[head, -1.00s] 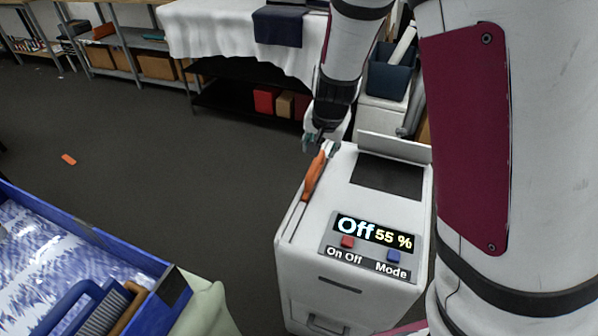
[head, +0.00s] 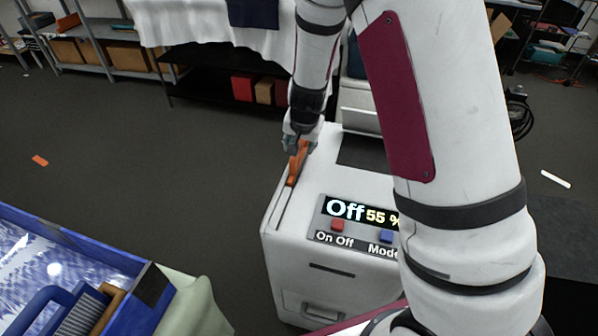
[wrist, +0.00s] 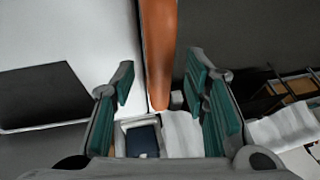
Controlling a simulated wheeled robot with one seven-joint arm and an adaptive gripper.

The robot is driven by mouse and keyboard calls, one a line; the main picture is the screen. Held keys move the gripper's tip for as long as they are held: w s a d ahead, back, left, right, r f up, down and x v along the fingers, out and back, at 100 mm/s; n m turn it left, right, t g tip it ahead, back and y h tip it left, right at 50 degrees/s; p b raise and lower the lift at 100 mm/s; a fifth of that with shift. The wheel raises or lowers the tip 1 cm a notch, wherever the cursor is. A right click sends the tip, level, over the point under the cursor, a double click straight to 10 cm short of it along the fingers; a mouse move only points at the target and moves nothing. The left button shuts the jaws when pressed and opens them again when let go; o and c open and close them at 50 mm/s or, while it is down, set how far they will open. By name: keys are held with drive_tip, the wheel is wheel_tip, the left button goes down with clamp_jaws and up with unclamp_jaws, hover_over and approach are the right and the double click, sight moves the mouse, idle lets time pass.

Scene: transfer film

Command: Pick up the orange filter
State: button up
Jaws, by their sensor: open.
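The orange filter (head: 296,166) is a long, narrow orange piece standing along the left edge of the white machine's top. In the wrist view the filter (wrist: 158,50) runs down from the top edge into the space between my finger pads. My gripper (head: 299,144) is at the far end of the filter, pointing down, and partly hides it. In the wrist view my gripper (wrist: 160,84) is open, with green pads on both sides of the filter and a gap visible on each side.
The white machine (head: 276,240) has a display reading Off 55 %, a red button (head: 337,225) and a blue button (head: 386,236). A blue bin (head: 85,250) stands at the lower left. A small orange piece (head: 40,160) lies on the open floor at left.

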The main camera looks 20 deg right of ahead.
drive_tip(key=shift+w+f, duration=0.25)
drive_tip(key=shift+f, duration=0.35)
drive_tip(key=shift+c, duration=0.5)
clamp_jaws()
drive_tip(key=shift+r, duration=0.1)
